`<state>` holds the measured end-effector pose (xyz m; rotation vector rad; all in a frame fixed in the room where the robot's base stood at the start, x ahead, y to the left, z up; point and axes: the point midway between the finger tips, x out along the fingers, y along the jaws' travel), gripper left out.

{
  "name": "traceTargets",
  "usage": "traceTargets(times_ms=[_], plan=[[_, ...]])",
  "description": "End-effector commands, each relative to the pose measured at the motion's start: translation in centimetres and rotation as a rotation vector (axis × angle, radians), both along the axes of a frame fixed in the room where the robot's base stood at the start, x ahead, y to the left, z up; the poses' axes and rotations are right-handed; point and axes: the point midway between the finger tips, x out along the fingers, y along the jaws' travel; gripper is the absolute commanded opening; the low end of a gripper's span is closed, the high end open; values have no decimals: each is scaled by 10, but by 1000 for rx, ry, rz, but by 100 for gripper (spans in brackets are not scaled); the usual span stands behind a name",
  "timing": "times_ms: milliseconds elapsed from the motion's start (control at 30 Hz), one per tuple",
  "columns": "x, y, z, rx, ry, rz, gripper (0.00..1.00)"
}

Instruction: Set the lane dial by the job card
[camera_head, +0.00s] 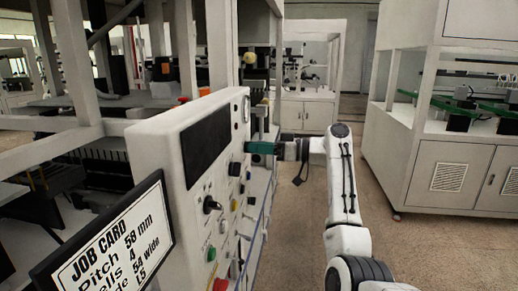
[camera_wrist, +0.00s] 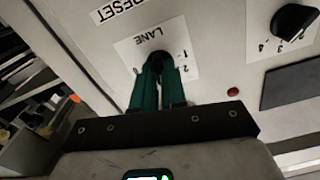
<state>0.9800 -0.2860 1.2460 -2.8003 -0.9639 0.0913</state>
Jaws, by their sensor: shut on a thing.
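The job card (camera_head: 115,240) is a white card in a black frame at the lower left of the head view. "Pitch 58 mm" is readable; the lines below are partly cut off by the frame's edge. The lane dial (camera_wrist: 160,57) is a dark knob on a white plate marked "LANE", with 1 and 2 beside it. My gripper (camera_wrist: 160,68) has green fingers shut on the dial from both sides; they hide part of it, and I cannot tell its setting. In the head view my gripper (camera_head: 256,147) reaches the panel's right side, where the dial is hidden.
The grey control panel (camera_head: 150,150) has a dark screen (camera_head: 206,143) and several knobs and buttons. In the wrist view a "RESET" label (camera_wrist: 118,9) and another black dial (camera_wrist: 295,20) flank the lane plate. A cabinet (camera_head: 440,165) stands right; floor between is clear.

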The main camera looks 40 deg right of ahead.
Motion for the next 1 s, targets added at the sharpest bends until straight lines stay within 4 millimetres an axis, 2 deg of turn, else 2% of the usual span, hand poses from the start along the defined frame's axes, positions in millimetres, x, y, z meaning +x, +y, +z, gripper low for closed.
traceTargets(times_ms=[600,1000], plan=[[0,-1,2,431,336,-2,0],[1,-1,1,573,447,-2,0]])
